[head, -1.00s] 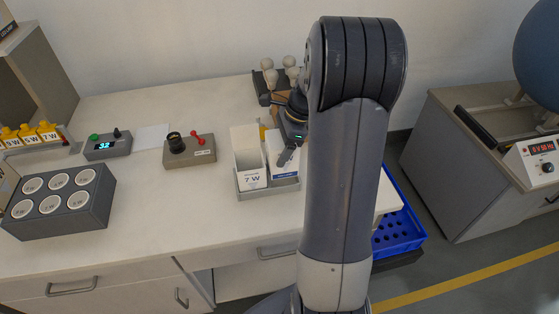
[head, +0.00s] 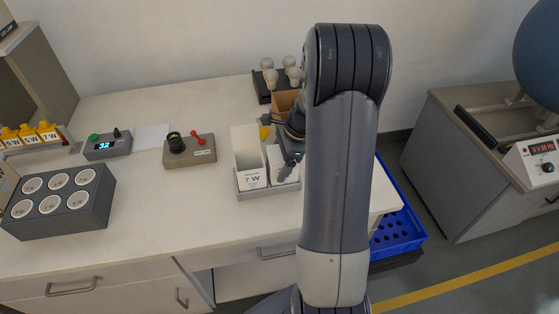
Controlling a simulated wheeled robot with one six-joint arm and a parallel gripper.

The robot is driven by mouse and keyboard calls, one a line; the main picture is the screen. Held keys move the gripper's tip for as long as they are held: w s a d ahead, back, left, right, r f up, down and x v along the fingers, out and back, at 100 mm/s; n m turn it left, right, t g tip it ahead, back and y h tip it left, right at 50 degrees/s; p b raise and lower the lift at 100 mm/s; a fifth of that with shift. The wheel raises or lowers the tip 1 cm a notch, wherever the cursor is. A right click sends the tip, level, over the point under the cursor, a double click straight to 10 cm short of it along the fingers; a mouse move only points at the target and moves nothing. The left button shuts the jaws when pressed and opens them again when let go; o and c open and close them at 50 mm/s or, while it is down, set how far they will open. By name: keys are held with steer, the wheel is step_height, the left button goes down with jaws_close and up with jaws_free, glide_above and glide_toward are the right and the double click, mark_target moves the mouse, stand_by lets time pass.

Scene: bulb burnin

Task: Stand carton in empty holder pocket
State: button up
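A grey two-pocket holder (head: 268,192) stands near the front edge of the bench. A tall white carton marked 7 W (head: 248,160) stands upright in its left pocket. A second white carton (head: 276,165) is upright at the right pocket, its lower part hidden by the holder's front wall. My gripper (head: 279,142) is at this carton from the right, with one dark finger across its front face and the other towards its back. It appears shut on the carton, though my arm hides part of the grip. I cannot tell whether the carton touches the pocket floor.
A tan box (head: 284,102) and a dark rack of white bulbs (head: 275,79) are behind my gripper. A grey box with a red lever (head: 190,151) and a six-cup block (head: 60,200) are to the left. A blue crate (head: 398,232) is beyond the bench's right end.

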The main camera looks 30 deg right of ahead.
steer(key=shift+o, duration=1.1)
steer(key=shift+r, duration=0.2)
steer(key=v, duration=1.2)
steer(key=shift+c, duration=0.4)
